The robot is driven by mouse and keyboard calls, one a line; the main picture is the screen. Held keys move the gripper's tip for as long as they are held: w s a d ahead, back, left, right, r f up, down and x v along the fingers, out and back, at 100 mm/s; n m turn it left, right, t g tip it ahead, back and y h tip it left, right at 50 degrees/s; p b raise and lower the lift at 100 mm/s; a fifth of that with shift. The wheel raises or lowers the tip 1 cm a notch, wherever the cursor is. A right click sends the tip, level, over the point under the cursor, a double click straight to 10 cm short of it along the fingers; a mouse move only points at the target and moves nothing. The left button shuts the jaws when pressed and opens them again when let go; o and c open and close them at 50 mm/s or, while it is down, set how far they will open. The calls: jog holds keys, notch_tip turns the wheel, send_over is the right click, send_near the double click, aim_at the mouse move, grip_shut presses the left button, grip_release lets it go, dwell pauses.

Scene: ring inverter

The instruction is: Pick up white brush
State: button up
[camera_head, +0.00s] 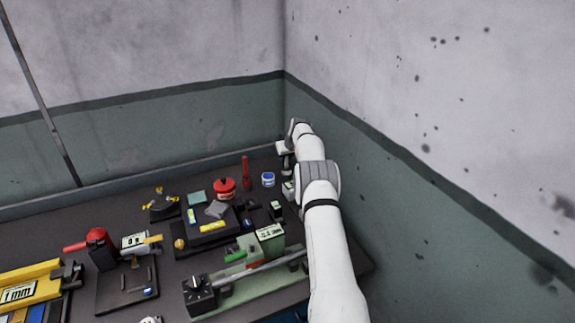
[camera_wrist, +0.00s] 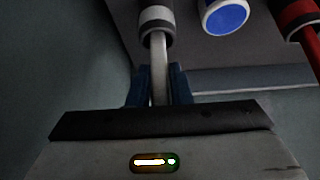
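In the wrist view, a pale grey-white shaft with a black and white banded end (camera_wrist: 157,25) runs between the two blue fingers of my gripper (camera_wrist: 159,85); I take it to be the white brush. The fingers are close together, one on each side of the shaft, and look shut on it. In the head view my gripper (camera_head: 284,147) is at the back right corner of the bench, and a small white and dark piece (camera_head: 288,190) shows below it, partly beside my arm. I cannot tell whether the brush touches the bench.
A white cup with a blue top (camera_head: 268,180), a red upright tool (camera_head: 246,173) and a red pot (camera_head: 224,188) stand left of my gripper. The green-based machine (camera_head: 250,288) lies in front. Walls close in behind and to the right.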

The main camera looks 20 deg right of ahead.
grip_shut()
jog(key=shift+r, duration=0.1)
jog(key=shift+r, duration=0.55)
notch_tip(320, 180, up, 17)
jog(key=p, duration=0.7)
